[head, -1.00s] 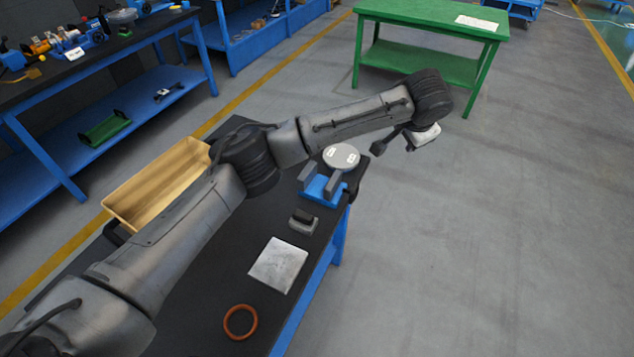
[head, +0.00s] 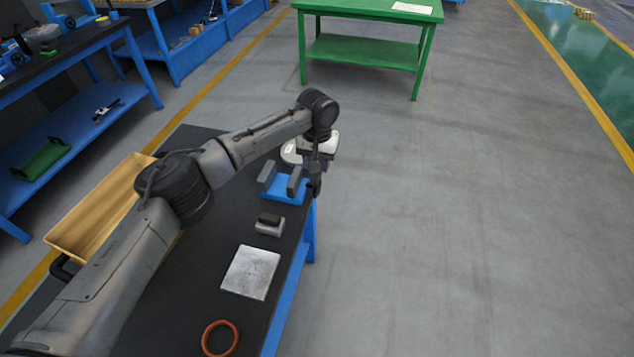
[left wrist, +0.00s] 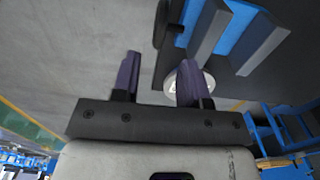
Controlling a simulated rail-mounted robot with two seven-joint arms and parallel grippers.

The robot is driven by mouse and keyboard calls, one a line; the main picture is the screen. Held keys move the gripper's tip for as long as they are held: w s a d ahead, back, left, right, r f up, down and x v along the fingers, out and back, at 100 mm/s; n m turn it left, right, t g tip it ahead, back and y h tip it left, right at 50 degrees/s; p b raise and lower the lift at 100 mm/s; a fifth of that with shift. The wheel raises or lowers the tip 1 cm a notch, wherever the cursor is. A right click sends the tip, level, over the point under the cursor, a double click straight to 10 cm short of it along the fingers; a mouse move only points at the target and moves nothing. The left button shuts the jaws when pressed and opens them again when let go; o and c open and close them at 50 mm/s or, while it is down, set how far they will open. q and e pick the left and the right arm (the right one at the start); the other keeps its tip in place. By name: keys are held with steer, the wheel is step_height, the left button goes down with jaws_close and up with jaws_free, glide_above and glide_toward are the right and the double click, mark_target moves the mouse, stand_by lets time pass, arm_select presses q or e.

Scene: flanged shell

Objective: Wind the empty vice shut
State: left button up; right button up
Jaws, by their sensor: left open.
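The vice (head: 283,188) has a blue base and two upright grey jaws. It sits near the right edge of the black table, its jaws apart with nothing between them. It also shows at the upper right of the left wrist view (left wrist: 232,38). Its dark handle (left wrist: 168,22) is on the side facing the aisle. My left gripper (head: 317,166) is beside that handle, at the table edge. Contact cannot be told. My right gripper is not in view.
A pale round disc (head: 291,152) stands behind the vice, partly hidden by my arm. In front are a small grey block (head: 270,226), a metal plate (head: 251,272) and an orange ring (head: 220,338). A tan bin (head: 95,215) is at left. The right aisle is clear.

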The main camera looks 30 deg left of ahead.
mark_target(317, 180)
arm_select(q)
step_height(317, 180, down, 7)
steer(key=shift+r+b, duration=0.1)
steer(key=shift+b, duration=0.8)
jaws_close()
